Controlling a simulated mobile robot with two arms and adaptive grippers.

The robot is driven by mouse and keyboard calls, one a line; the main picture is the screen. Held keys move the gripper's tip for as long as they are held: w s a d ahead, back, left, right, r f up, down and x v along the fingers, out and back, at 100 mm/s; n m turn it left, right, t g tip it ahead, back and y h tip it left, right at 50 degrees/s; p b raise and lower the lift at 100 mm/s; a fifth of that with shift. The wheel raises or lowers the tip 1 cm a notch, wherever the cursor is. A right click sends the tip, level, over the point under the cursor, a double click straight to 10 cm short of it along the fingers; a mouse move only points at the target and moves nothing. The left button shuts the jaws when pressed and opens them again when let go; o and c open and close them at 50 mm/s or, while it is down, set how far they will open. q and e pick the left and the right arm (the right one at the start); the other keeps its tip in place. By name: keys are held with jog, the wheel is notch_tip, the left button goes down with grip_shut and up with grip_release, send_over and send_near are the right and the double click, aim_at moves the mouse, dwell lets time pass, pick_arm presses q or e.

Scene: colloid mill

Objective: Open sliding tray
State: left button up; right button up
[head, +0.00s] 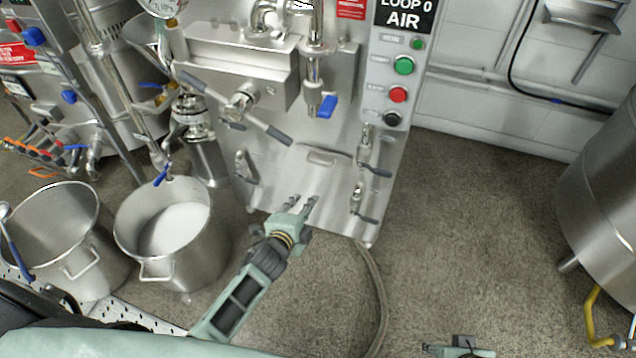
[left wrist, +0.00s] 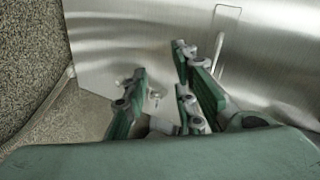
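The steel mill front (head: 300,170) fills the middle of the head view. A flat slot-like pull (head: 322,157) sits on its lower panel and looks like the tray's grip; it also shows in the left wrist view (left wrist: 226,38). The tray's edges are not clear. My left gripper (head: 302,203) is in front of and below the pull, apart from it. In the left wrist view its green fingers (left wrist: 160,88) are spread with nothing between them. My right gripper (head: 457,350) shows only in part at the bottom edge, and its fingers are unclear.
Two steel pots (head: 175,235) stand at the left. A hose (head: 377,290) lies on the floor. Floor at the right is open up to a large steel vessel (head: 605,190).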

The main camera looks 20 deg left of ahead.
pick_arm(q)
jog(key=w+r+m+t+b, duration=0.2)
jog(key=w+r+m+b, duration=0.15)
jog(key=r, duration=0.25)
pick_arm(e)
jog(key=v, duration=0.5)
pick_arm(q)
jog(key=b+x, duration=0.1)
jog(key=x, duration=0.7)
jog(key=shift+w+d+r+n, duration=0.2)
jog(key=shift+r+n, duration=0.1)
jog(key=shift+n, duration=0.15)
pick_arm(e)
jog(key=w+a+r+t, duration=0.1)
jog(key=w+r+t, duration=0.1)
jog(key=w, duration=0.3)
jog(key=w+a+r+t+y, duration=0.1)
jog(key=w+a+r+t, duration=0.1)
jog(key=w+t, duration=0.2)
jog(key=shift+w, duration=0.95)
pick_arm(q)
jog(key=shift+c, duration=0.4)
pick_arm(e)
jog(key=shift+a, duration=0.1)
pick_arm(q)
grip_shut()
pick_arm(e)
jog(key=shift+r, duration=0.1)
pick_arm(q)
jog(key=shift+f, duration=0.1)
